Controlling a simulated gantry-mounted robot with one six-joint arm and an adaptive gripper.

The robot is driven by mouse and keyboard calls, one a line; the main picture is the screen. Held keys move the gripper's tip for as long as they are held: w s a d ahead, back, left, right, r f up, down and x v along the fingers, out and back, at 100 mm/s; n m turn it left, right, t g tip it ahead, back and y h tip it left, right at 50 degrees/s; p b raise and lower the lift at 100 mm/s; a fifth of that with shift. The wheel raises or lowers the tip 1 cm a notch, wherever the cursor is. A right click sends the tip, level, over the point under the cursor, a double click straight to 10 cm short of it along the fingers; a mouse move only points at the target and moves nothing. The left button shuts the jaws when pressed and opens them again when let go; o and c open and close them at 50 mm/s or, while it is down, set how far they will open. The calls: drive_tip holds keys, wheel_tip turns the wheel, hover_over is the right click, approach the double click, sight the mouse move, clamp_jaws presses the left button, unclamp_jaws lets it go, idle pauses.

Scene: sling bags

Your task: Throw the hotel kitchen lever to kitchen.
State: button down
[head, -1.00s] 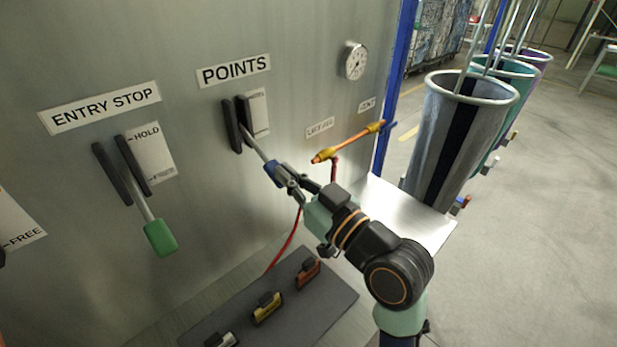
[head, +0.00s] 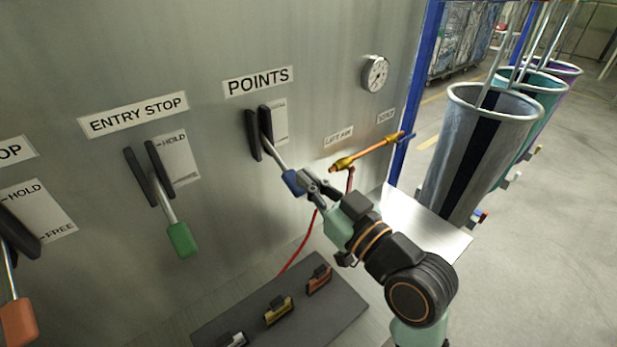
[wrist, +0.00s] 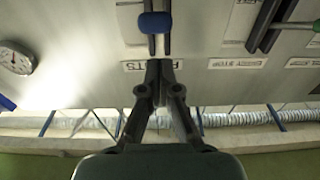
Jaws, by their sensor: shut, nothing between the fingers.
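The POINTS lever has a blue handle (head: 293,181) and a pale shaft that comes out between two dark guides (head: 259,134). It slants down and to the right. A small plate (head: 281,120) beside the guides has print too small to read. My gripper (head: 312,184) is shut and empty, close beside the blue handle. In the wrist view, the shut fingers (wrist: 160,66) point up the picture, and the blue handle (wrist: 155,22) shows just beyond their tips. I cannot tell whether they touch.
The ENTRY STOP lever with a green handle (head: 182,240) and an orange-handled lever (head: 18,322) are to the left. A brass bar with a red hose (head: 366,154) is close on the right. A dark board with several tags (head: 325,300) lies below.

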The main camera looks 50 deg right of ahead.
drive_tip(key=r+v, duration=0.1)
drive_tip(key=v, duration=0.9)
drive_tip(key=shift+s+f+b, duration=0.2)
drive_tip(key=shift+f+b, duration=0.05)
drive_tip(key=shift+b, duration=0.2)
drive_tip(key=w+a+f+n+g+y, duration=0.1)
drive_tip(key=w+a+f+y, duration=0.1)
drive_tip(key=w+a+f, duration=0.3)
drive_tip(key=w+a+f+g+y, duration=0.1)
drive_tip(key=w+a+f, duration=0.25)
drive_tip(key=a, duration=0.35)
drive_tip(key=a+f+n+g+y, duration=0.15)
drive_tip(key=a+f, duration=0.25)
drive_tip(key=a, duration=0.5)
drive_tip(key=a+f+g, duration=0.2)
drive_tip(key=a+f, duration=0.2)
drive_tip(key=a, duration=0.4)
wheel_tip(320, 180, up, 27)
drive_tip(key=p, duration=2.7)
drive_tip(key=shift+w+a, duration=0.3)
drive_tip(key=shift+w, duration=0.05)
drive_tip(key=shift+f, duration=0.1)
